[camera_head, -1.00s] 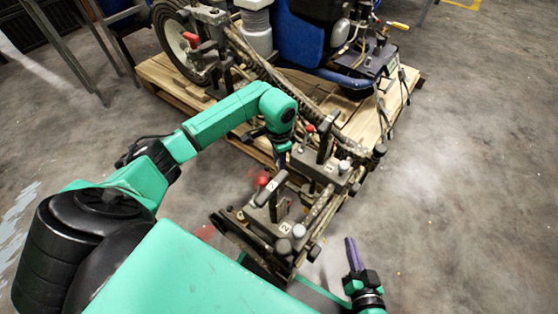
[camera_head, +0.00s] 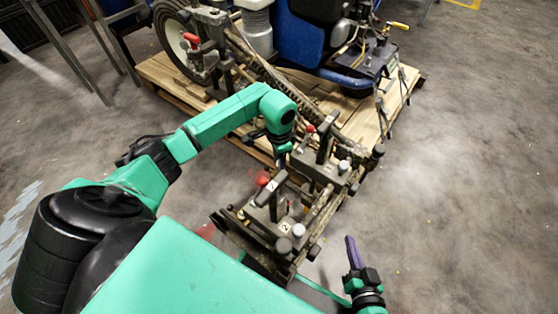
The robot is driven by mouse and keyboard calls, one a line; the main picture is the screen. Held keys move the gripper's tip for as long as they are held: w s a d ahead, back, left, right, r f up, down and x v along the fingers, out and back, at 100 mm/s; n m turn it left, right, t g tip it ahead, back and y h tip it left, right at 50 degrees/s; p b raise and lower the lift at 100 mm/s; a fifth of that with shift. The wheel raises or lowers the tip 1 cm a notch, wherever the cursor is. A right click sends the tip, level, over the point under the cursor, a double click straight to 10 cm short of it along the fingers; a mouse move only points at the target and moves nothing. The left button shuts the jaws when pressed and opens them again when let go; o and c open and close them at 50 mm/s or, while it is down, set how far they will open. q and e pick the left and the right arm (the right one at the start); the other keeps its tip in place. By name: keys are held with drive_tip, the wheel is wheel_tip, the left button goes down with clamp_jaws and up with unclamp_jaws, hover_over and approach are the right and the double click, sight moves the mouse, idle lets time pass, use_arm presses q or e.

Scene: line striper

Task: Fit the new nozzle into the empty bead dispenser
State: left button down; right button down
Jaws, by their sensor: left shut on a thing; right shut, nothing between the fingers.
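Two grey bead dispensers sit on the striper's carriage. The near one (camera_head: 268,224) has a white number label and a light round cap. The far one (camera_head: 322,170) has a similar label and cap. I cannot tell which is empty. My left gripper (camera_head: 281,155) points down just left of the far dispenser, above the near one. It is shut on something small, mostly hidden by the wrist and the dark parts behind. I cannot make out the nozzle or any contact. My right gripper (camera_head: 351,252) has purple fingers, is shut and empty, and points up right of the near dispenser.
The striper's blue body (camera_head: 301,38) and wheel (camera_head: 174,40) stand on a wooden pallet (camera_head: 388,112) behind. Red knobs (camera_head: 263,179) and metal bars crowd the carriage. The concrete floor (camera_head: 470,190) at right is clear.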

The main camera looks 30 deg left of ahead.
use_arm(q)
drive_tip(key=shift+f, duration=0.75)
idle(0.7)
drive_tip(key=shift+f+b, duration=1.2)
drive_tip(key=shift+f, duration=0.25)
drive_tip(key=shift+p, duration=0.4)
drive_tip(key=shift+c, duration=0.7)
unclamp_jaws()
